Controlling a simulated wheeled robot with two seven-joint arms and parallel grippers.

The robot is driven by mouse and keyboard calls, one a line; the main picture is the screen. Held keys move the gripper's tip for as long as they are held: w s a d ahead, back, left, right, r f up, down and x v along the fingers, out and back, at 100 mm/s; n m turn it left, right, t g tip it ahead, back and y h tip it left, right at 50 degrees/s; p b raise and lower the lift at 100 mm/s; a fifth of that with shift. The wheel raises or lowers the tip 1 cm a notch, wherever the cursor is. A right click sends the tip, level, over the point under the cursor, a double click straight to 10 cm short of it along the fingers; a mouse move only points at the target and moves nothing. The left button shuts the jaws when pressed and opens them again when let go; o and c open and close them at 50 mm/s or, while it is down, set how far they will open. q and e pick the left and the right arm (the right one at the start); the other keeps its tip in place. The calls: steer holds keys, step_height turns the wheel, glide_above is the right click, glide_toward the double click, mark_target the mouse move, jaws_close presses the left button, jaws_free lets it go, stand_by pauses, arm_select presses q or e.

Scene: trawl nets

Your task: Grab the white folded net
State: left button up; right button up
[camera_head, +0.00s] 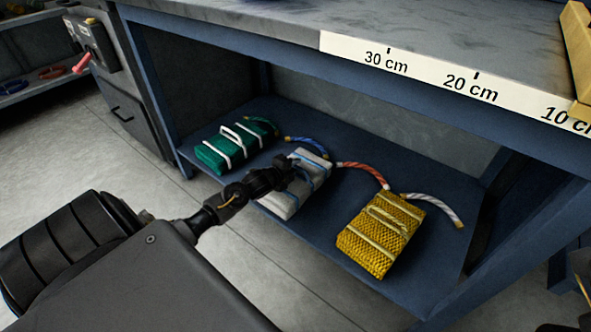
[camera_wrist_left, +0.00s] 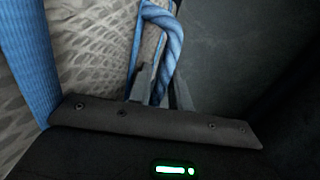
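The white folded net (camera_head: 284,204) lies on the low blue shelf, bound with blue straps and with a blue rope handle. My left gripper (camera_head: 283,174) is over its left part and hides some of it. In the left wrist view the net's pale mesh (camera_wrist_left: 90,55) fills the left side. The blue rope handle (camera_wrist_left: 165,40) runs down between the two grey fingertips of my left gripper (camera_wrist_left: 160,88). Whether the fingers press on the rope is unclear. My right gripper is not in view.
A green folded net (camera_head: 215,152) lies left of the white one, a yellow folded net (camera_head: 370,245) to its right. The blue shelf (camera_head: 318,232) sits under a grey worktop (camera_head: 270,18) with a ruler strip (camera_head: 430,78). A dark cabinet (camera_head: 125,85) stands at left.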

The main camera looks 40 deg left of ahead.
arm_select(q)
jaws_close()
steer(key=shift+d, duration=0.1)
stand_by(1.2)
steer(key=shift+r, duration=0.15)
